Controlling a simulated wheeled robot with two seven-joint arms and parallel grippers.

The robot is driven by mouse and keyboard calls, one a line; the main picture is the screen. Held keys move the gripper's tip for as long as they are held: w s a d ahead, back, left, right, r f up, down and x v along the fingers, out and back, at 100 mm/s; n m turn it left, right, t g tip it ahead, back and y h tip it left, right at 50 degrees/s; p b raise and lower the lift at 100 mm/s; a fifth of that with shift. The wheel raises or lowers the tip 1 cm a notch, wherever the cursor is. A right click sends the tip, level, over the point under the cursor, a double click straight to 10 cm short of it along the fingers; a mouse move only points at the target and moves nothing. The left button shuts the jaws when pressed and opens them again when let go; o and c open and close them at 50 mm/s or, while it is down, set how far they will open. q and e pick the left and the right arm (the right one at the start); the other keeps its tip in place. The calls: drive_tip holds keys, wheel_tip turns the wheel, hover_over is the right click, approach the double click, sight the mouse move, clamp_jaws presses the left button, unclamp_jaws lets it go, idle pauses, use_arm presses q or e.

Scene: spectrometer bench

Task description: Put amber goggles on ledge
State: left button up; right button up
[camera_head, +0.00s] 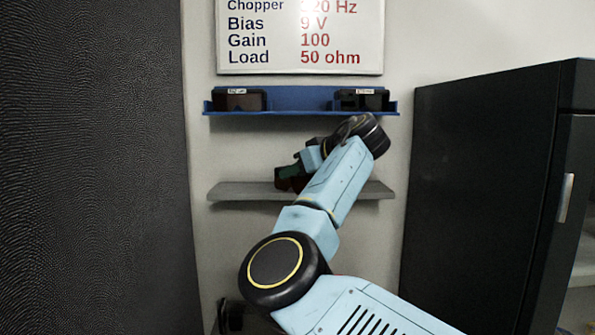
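My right arm reaches up from the lower right, and its wrist bends back to the left in front of the wall. My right gripper (300,168) points left and down, just above the grey ledge (240,191). A small dark thing with green and reddish tints (292,180) shows at the gripper's end, over the ledge's middle. I cannot tell whether this is goggles, or whether it is held or resting on the ledge. The fingers are not clear. No amber goggles can be made out for sure.
A blue shelf (300,101) above the ledge holds two labelled black cases, left (239,100) and right (361,100). A whiteboard (300,67) hangs above. A black cabinet (480,180) stands right, a dark panel (95,170) left. The grey ledge's left part is bare.

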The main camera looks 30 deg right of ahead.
drive_tip(key=shift+r, duration=0.15)
drive_tip(key=shift+s+d+r, duration=0.1)
drive_tip(key=shift+s+r, duration=0.05)
drive_tip(key=shift+s, duration=0.05)
drive_tip(key=b+v, duration=0.1)
drive_tip(key=v, duration=1)
drive_tip(key=shift+s, duration=0.25)
